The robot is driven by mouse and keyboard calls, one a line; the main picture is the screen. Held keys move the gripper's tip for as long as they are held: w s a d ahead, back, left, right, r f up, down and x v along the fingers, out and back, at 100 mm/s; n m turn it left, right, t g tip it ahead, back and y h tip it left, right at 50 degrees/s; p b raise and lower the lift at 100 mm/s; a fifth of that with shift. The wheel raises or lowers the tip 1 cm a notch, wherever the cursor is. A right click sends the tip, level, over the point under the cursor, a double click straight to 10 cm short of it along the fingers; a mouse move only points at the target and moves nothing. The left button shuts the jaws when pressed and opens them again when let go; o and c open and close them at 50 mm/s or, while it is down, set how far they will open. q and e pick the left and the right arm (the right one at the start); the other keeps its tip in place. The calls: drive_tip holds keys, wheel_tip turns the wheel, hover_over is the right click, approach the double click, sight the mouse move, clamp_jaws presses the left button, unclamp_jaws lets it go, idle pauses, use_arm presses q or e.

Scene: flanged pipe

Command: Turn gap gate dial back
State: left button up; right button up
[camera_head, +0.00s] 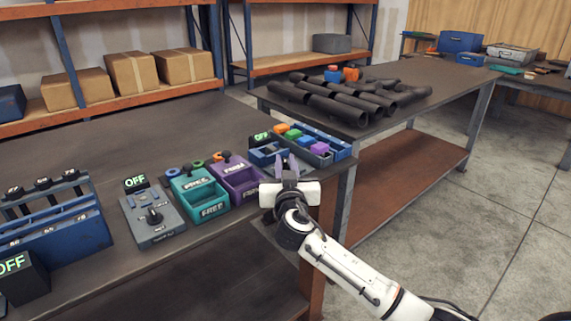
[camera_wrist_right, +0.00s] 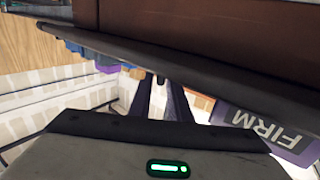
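A grey control box (camera_head: 143,226) with a black dial knob (camera_head: 153,215) sits on the front bench, left of centre; I cannot read its label. A small display reading OFF (camera_head: 136,183) stands behind it. My right gripper (camera_head: 286,162) is at the bench's right end, well to the right of this box, in front of the blue and grey trays. Its two fingers (camera_wrist_right: 160,98) show a gap between them in the right wrist view, with nothing clearly held. My left gripper is not in view.
A teal bin (camera_head: 212,203) and a purple bin (camera_head: 236,178) stand between the grey box and my right gripper. The purple bin's FIRM label (camera_wrist_right: 270,130) shows in the wrist view. A blue rack (camera_head: 75,243) stands at left. Black pipes (camera_head: 345,98) lie on the back bench.

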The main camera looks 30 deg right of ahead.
clamp_jaws()
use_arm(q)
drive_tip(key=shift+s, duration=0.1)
use_arm(e)
drive_tip(key=shift+d+n+y, duration=0.1)
drive_tip(key=shift+n+y, duration=0.2)
drive_tip(key=shift+y, duration=0.1)
drive_tip(key=shift+s+d+n+t+y, duration=0.1)
drive_tip(key=shift+n+t+y, duration=0.4)
drive_tip(key=shift+y, duration=0.2)
drive_tip(key=n+y, duration=0.1)
drive_tip(key=n+y+p, duration=0.1)
drive_tip(key=y, duration=0.1)
drive_tip(key=n+t+y+p, duration=0.1)
drive_tip(key=shift+d+r+y, duration=0.15)
drive_tip(key=shift+d+y, duration=0.15)
drive_tip(key=shift+d+n+y+p, duration=0.1)
drive_tip(key=shift+n+y+p, duration=0.85)
drive_tip(key=shift+y, duration=0.65)
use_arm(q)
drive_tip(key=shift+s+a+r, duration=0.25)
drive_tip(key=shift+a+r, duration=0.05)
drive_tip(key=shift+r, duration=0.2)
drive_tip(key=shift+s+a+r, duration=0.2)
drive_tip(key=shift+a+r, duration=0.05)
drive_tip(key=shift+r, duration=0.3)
use_arm(e)
drive_tip(key=shift+n+y, duration=0.25)
drive_tip(key=shift+y, duration=0.05)
